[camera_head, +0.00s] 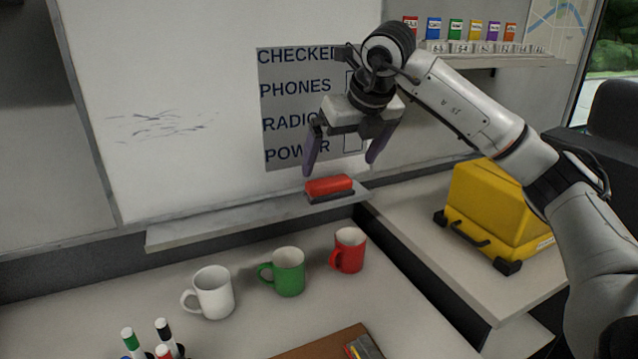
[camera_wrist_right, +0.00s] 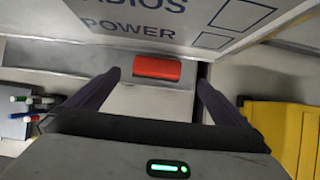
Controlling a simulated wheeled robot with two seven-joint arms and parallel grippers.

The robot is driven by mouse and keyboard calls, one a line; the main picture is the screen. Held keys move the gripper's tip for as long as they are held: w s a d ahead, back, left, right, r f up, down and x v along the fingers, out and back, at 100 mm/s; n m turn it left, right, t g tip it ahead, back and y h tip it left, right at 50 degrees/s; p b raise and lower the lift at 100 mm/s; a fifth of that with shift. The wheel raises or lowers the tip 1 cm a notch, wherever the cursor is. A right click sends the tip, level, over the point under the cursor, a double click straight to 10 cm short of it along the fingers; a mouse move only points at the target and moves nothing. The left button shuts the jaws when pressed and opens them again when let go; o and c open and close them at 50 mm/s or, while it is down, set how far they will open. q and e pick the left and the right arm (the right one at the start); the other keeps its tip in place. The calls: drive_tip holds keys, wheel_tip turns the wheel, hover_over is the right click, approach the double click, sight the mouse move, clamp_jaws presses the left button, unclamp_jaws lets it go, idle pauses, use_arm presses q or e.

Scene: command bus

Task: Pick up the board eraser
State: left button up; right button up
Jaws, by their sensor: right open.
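The board eraser (camera_head: 329,186) has a red top and a dark underside. It lies on the narrow ledge below the whiteboard, near the ledge's right end. My right gripper (camera_head: 338,172) is open and empty, pointing down just above the eraser, with its two fingers apart on either side. In the right wrist view the red eraser (camera_wrist_right: 157,68) shows ahead, between the fingertips (camera_wrist_right: 157,78) and apart from them. My left gripper is not in view.
White (camera_head: 211,293), green (camera_head: 288,272) and red (camera_head: 349,251) mugs stand on the desk below the ledge (camera_head: 215,227). Several markers (camera_head: 163,332) stand at the lower left. A yellow case (camera_head: 490,205) sits on the right counter. The whiteboard (camera_head: 180,70) rises behind the ledge.

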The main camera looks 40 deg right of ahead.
sight(331, 182)
drive_tip(key=shift+x, duration=1)
drive_tip(key=x, duration=0.5)
drive_tip(key=shift+w+a+f+p, duration=0.1)
drive_tip(key=shift+a+f+p, duration=0.05)
drive_tip(key=shift+f+p, duration=0.25)
drive_tip(key=shift+c, duration=0.3)
drive_tip(key=c, duration=1)
